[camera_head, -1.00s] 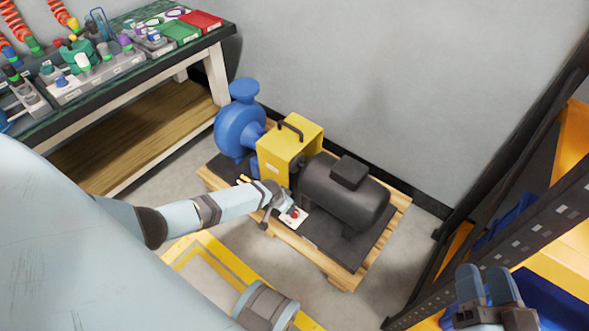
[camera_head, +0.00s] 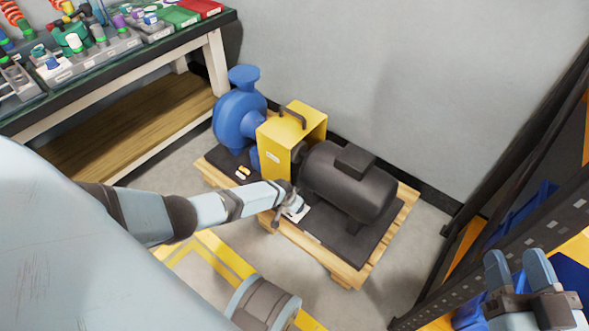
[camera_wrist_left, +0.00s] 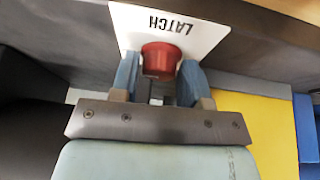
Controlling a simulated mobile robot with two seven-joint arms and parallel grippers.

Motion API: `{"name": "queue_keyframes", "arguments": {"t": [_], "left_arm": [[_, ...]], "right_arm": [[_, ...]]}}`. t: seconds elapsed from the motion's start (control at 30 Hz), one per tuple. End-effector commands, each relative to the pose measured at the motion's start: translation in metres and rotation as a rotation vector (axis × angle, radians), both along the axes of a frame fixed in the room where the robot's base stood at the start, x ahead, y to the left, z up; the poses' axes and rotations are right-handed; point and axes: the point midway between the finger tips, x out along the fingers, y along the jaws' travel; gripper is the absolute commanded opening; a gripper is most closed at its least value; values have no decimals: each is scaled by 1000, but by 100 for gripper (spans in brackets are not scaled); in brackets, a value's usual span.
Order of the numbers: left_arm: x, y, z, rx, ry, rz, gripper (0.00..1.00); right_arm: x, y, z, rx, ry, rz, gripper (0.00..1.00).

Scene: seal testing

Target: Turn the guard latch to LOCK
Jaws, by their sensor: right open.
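The guard latch is a red knob (camera_wrist_left: 161,60) on a white plate (camera_wrist_left: 205,38) marked LATCH, upside down in the left wrist view. The plate shows low on the pump base in the head view (camera_head: 303,212). My left gripper (camera_head: 296,207) is at the plate, and in the left wrist view its two fingers (camera_wrist_left: 160,78) stand on either side of the knob, close against it. Whether they press on it I cannot tell. The knob's pointer and any LOCK mark are not visible. My right gripper (camera_head: 522,280) is open and empty at the lower right.
The yellow guard (camera_head: 292,137) stands between the blue pump (camera_head: 240,112) and the dark motor (camera_head: 350,180), on a wooden pallet (camera_head: 345,275). A workbench (camera_head: 130,75) with parts stands at the upper left. A dark shelf rack (camera_head: 500,230) stands at right, near my right gripper.

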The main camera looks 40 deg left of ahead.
Motion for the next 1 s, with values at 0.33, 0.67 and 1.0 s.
{"name": "queue_keyframes", "arguments": {"t": [0.33, 0.67, 1.0], "left_arm": [[0, 0, 1, -1, 1, 10, 11], [-1, -3, 3, -3, 2, 156, 11], [0, -6, 1, -2, 2, 438, 11]], "right_arm": [[0, 0, 1, 2, 2, 1, 46], [-6, 4, 6, 52, 81, 6, 46], [-17, 10, -1, 122, 206, 8, 46]]}}
